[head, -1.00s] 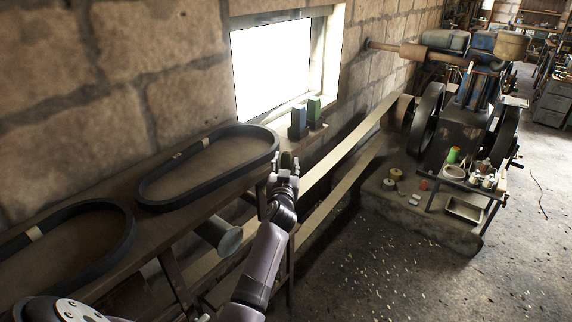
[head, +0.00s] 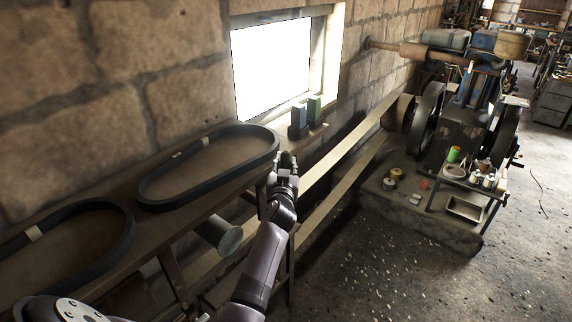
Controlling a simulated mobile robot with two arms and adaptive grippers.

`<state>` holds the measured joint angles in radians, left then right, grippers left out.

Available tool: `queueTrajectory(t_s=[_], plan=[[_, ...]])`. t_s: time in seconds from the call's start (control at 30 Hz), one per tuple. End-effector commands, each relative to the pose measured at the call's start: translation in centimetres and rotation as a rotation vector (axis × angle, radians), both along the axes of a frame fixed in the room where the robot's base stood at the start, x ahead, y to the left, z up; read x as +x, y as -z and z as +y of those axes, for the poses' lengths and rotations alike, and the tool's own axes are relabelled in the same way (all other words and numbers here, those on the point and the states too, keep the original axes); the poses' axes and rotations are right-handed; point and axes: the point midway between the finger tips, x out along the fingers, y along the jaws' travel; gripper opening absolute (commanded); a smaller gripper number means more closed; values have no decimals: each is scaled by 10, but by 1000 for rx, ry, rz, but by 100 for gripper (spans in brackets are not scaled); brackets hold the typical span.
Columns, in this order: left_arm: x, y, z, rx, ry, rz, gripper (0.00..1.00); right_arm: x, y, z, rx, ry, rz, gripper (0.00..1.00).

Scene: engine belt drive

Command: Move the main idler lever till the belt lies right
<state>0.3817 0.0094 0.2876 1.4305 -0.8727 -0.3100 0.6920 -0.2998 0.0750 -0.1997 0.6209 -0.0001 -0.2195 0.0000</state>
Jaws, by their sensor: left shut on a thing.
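My left gripper (head: 284,165) is at the right end of the bench, shut on the top of what appears to be the main idler lever, which is mostly hidden behind my gripper and wrist. The flat tan belt (head: 345,157) runs from the engine's pulley (head: 398,112) down and left behind my arm, in an upper and a lower run. Its near end passes under the bench, where a grey drum (head: 230,241) shows. How the belt lies there is hidden. My right gripper is out of view.
Two small boxes (head: 299,121) stand on the window sill. The engine (head: 462,125) stands at right, with a small cart (head: 465,207) before it.

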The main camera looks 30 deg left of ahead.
Motion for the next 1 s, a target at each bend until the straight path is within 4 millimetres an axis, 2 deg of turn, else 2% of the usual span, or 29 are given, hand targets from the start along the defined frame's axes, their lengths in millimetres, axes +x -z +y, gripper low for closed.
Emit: queueTrajectory(t_s=[0.17,0.4,0.57,0.87,0.9,1.0], plan=[[-12,7,0,-7,1,-64,0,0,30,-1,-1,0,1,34],[-33,5,2,-13,2,-171,0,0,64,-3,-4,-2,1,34],[-40,1,3,-15,2,-205,0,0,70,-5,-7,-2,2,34],[-41,-1,3,-15,1,-208,0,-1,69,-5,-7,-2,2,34],[-41,-1,3,-15,1,-208,26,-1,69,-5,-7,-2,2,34],[-41,-1,3,-15,1,-208,32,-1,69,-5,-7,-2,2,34]])
